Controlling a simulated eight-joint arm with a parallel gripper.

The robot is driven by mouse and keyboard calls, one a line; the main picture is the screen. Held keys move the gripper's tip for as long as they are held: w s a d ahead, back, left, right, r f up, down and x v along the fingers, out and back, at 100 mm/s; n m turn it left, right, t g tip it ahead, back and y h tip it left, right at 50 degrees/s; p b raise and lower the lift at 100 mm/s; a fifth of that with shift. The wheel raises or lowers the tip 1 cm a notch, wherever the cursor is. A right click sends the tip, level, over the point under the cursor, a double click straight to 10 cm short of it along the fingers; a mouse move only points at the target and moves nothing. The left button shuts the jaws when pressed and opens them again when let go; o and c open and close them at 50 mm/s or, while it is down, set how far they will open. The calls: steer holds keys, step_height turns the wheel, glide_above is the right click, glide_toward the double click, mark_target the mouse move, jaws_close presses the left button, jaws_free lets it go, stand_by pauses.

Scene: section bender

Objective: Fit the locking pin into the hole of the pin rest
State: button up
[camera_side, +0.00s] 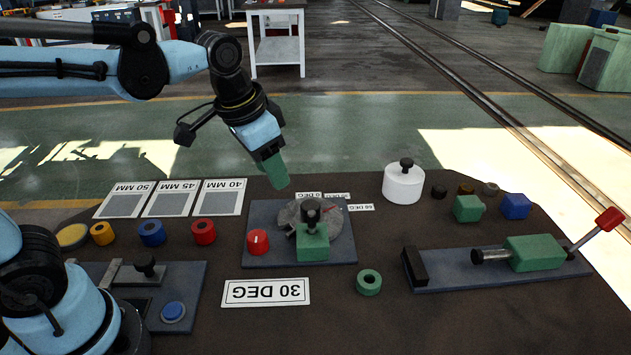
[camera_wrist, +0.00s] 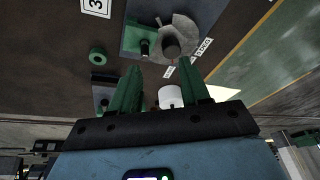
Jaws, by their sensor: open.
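In the wrist view a dark pin (camera_wrist: 146,48) shows by the block, with a dark hub (camera_wrist: 172,47) on the disc. I cannot tell for sure which thing is the pin rest; its hole is not visible.
A white cylinder with a black knob (camera_side: 403,186) stands right of the dial plate. A clamp with a red-handled lever (camera_side: 535,252) lies at right. Coloured rings sit at left.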

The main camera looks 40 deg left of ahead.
mark_target(312, 212)
steer(key=w+d+m+g, duration=0.3)
steer(key=w+d, duration=0.2)
step_height(312, 212, down, 7)
steer(key=shift+f, duration=0.1)
steer(key=shift+w+a+f, duration=0.1)
steer(key=shift+a+f, duration=0.05)
steer(key=shift+f, duration=1.2)
steer(key=shift+a+f, duration=0.15)
steer(key=shift+f, duration=1.15)
jaws_close()
